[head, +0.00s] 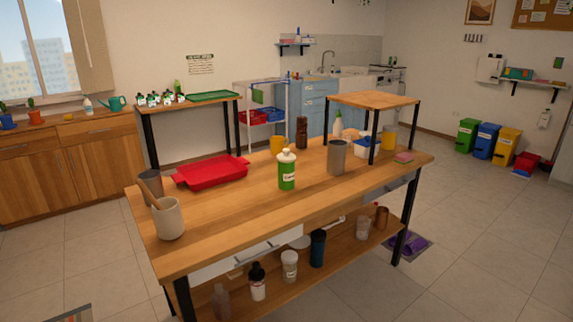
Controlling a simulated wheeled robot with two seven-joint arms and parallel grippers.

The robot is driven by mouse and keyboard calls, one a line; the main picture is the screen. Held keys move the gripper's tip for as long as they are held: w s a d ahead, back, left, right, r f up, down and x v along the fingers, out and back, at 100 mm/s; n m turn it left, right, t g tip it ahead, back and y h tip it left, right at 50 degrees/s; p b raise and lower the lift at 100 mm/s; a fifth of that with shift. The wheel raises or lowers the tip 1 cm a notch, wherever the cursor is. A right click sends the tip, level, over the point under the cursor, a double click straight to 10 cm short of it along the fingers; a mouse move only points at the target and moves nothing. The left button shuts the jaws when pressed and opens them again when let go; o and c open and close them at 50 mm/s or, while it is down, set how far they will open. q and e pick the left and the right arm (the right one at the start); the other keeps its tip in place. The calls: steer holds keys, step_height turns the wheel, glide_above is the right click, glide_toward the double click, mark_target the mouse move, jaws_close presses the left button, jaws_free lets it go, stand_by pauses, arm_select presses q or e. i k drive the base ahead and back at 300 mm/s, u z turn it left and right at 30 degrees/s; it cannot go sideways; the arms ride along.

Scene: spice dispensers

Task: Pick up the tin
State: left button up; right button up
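No label marks a tin, and I cannot tell for sure which thing it is. A plain grey cylinder (337,157) stands upright on the wooden table right of the middle and looks most like one. Another dark grey cylinder (149,180) stands at the table's left end, partly hidden by a pale beige pot (169,219) with a wooden handle sticking out. A copper-brown cylinder (382,217) stands on the lower shelf at the right. Neither of my grippers shows in the head view.
The wooden table (235,203) also bears a red tray (211,172), a green bottle with a pale top (286,170), yellow cups, a brown bottle (301,132) and a pink sponge (404,157). A raised shelf (374,99) overhangs its right rear. The table's front middle is clear.

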mark_target(285, 171)
steer(key=k, duration=0.65)
steer(key=z, duration=0.4)
steer(key=i, duration=1.7)
steer(key=u, duration=0.9)
